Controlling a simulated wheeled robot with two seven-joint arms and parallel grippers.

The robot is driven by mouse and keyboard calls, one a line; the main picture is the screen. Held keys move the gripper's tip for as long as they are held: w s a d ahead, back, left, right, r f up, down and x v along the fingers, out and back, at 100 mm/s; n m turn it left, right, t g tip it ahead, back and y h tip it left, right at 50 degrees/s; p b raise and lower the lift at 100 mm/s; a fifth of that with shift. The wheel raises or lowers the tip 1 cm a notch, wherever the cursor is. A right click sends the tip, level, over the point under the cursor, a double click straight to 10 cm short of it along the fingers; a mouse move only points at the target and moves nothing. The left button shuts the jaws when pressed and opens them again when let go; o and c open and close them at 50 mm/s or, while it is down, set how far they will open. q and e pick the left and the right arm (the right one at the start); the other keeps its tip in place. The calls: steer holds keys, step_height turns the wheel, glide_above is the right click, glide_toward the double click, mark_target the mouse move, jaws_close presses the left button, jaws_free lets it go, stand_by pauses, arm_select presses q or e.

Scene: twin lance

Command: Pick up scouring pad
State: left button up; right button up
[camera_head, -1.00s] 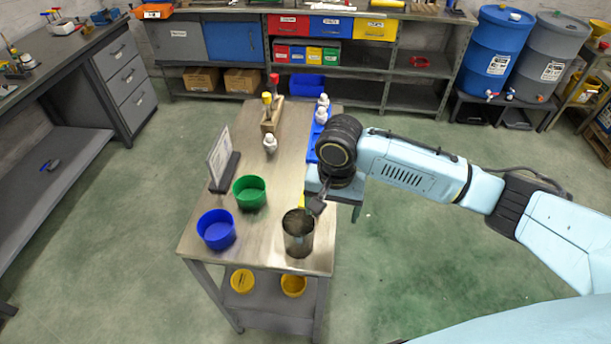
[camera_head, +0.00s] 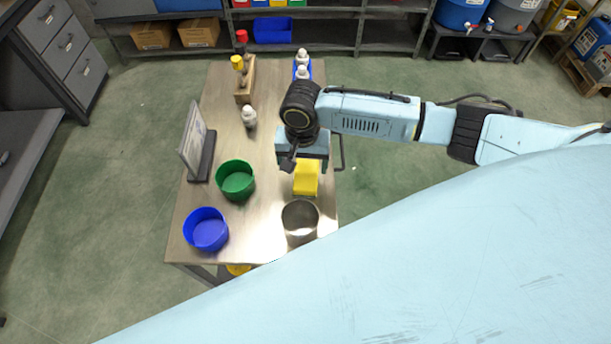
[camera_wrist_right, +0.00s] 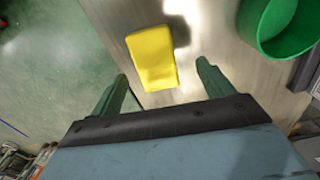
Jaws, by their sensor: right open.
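The scouring pad is a yellow block (camera_head: 306,178) lying on the steel table (camera_head: 262,215), near its right edge, between my right gripper and a steel cup. In the right wrist view the yellow pad (camera_wrist_right: 153,57) lies beyond the fingertips, nearly in line with the gap between them. My right gripper (camera_wrist_right: 160,82) is open and empty, with its two green fingers apart. In the head view the right gripper (camera_head: 303,160) hangs over the table just behind the pad, its fingertips mostly hidden. My left gripper is not in view.
The steel cup (camera_head: 300,222) stands in front of the pad. A green bowl (camera_head: 236,180) and a blue bowl (camera_head: 206,230) stand to the left, with a sign stand (camera_head: 203,155) behind. White bottles (camera_head: 303,62) stand beyond my right arm.

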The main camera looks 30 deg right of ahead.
mark_target(306, 176)
steer(key=shift+s+d+f, duration=0.15)
steer(key=shift+f, duration=1.25)
steer(key=shift+s+d+f, duration=0.15)
steer(key=shift+f, duration=1.2)
steer(key=shift+c, duration=0.3)
steer(key=c, duration=1)
